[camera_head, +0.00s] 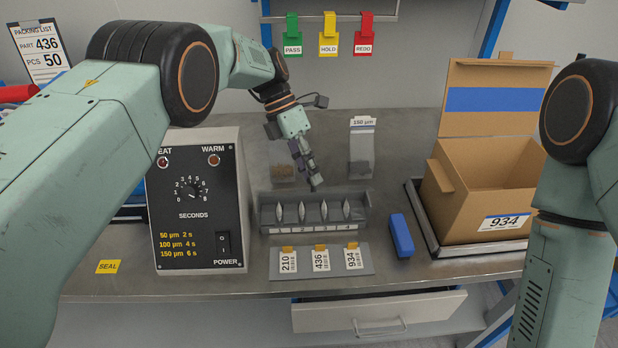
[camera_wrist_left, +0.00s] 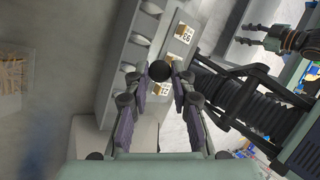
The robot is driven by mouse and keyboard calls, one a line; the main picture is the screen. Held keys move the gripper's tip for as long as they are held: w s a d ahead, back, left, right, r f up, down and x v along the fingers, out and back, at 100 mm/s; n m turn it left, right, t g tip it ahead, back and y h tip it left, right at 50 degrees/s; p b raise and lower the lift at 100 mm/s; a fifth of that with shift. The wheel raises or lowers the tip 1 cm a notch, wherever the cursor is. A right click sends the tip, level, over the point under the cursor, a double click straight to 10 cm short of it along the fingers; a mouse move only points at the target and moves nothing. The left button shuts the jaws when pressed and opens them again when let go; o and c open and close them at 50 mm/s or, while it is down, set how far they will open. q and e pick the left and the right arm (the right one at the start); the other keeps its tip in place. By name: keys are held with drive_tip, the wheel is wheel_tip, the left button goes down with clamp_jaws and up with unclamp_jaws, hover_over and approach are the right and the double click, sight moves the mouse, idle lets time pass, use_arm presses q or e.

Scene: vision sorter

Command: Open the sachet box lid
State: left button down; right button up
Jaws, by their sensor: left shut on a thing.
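The grey sachet box (camera_head: 264,219) sits mid-bench, with several pale sachets standing in a row behind numbered slots. It also shows in the left wrist view (camera_wrist_left: 112,68). The sachets show from above; I cannot make out a separate lid panel clearly. My left gripper (camera_head: 315,186) is low at the box's back edge. In the left wrist view its fingertips (camera_wrist_left: 160,75) close around a dark round knob (camera_wrist_left: 159,70). Whether the knob belongs to the lid is unclear. My right gripper (camera_wrist_left: 250,36) shows with its fingers apart, away from the box.
A timer unit (camera_head: 196,215) stands left of the box. A card holder (camera_head: 300,271) lies in front, with a blue block (camera_head: 401,236) to its right. An open carton (camera_head: 480,212) in a tray stands at right. A labelled stand (camera_head: 362,140) is behind the box.

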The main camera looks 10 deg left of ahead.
idle(0.5)
use_arm(q)
drive_tip(key=c, duration=1.1)
unclamp_jaws()
drive_tip(key=shift+c, duration=0.2)
drive_tip(key=v, duration=0.7)
drive_tip(key=shift+a+r, duration=0.15)
drive_tip(key=shift+r, duration=0.05)
drive_tip(key=shift+w, duration=0.1)
drive_tip(key=shift+f, duration=0.1)
